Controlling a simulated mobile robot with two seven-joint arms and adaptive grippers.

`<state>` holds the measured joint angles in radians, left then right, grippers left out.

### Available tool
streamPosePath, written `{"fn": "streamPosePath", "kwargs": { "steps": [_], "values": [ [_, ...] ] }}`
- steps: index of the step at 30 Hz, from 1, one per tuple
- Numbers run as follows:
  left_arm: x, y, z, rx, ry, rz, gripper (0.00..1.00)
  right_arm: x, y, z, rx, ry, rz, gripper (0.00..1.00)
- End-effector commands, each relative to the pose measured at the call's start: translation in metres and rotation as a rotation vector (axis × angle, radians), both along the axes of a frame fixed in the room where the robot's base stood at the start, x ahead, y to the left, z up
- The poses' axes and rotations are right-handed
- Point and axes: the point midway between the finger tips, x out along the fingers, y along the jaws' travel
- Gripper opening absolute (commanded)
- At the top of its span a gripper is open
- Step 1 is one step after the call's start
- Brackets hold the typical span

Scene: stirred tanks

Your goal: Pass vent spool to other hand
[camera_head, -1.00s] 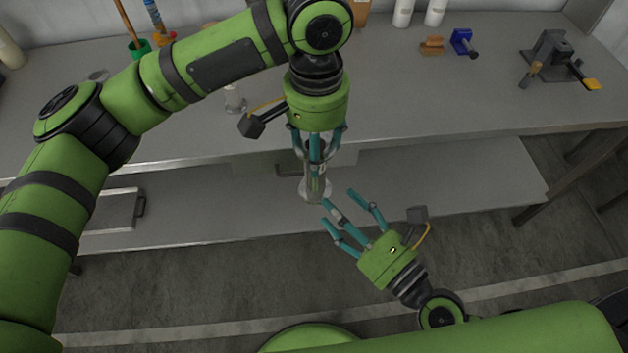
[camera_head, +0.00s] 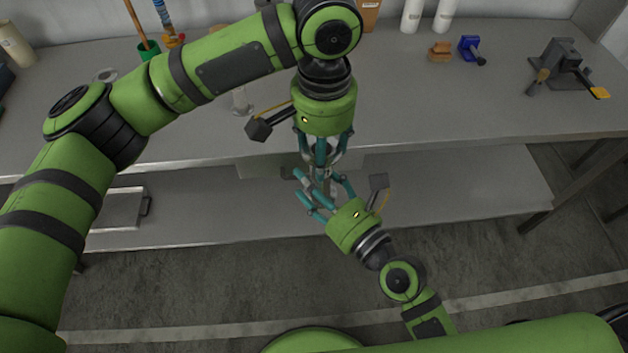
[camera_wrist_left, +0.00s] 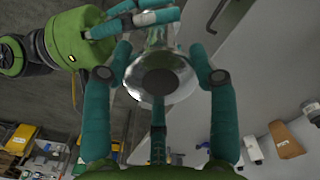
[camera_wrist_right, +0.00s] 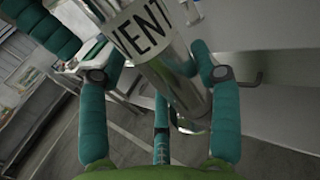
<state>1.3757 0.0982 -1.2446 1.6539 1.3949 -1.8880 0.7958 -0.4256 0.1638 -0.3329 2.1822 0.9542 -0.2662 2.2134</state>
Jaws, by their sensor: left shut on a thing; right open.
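The vent spool is a shiny metal tube with a flared flange. In the right wrist view the vent spool (camera_wrist_right: 172,68) shows a white label reading "VENT" and lies between my right fingers. In the left wrist view its round flange (camera_wrist_left: 160,75) faces the camera. My left gripper (camera_head: 322,160) is shut on the spool and holds it in the air in front of the bench. My right gripper (camera_head: 318,192) is open around the lower part of the spool, from below right. In the head view the fingers hide most of the spool.
The grey bench (camera_head: 430,120) stands behind the grippers, with a lower shelf (camera_head: 430,190) under it. A blue clamp-like item (camera_head: 470,48), a brown block (camera_head: 440,50) and a dark vise-like device (camera_head: 562,65) stand at the right. Open floor lies in front.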

Motion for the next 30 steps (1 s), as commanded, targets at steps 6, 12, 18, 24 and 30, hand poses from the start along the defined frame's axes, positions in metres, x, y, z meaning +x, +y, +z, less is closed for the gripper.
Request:
{"fn": "streamPosePath", "kwargs": {
  "steps": [6,12,18,24,30],
  "values": [
    [0.0,-0.001,0.0,-0.004,-0.002,0.0,0.0,-0.001,0.001,0.0,0.0,0.0,0.003,0.1],
    [0.0,-0.001,0.001,-0.003,-0.002,0.0,0.86,-0.001,0.001,0.001,0.001,-0.002,0.003,0.1],
    [0.0,0.0,0.0,-0.001,-0.002,0.0,0.86,0.0,0.0,0.001,0.001,-0.002,0.001,0.1],
    [0.001,-0.001,0.011,-0.003,-0.002,0.001,0.86,0.0,0.0,0.001,0.001,-0.002,0.0,0.09],
    [0.001,-0.001,0.05,-0.005,-0.005,-0.001,0.86,0.0,0.0,0.001,0.001,-0.002,0.0,0.09]
  ]
}}
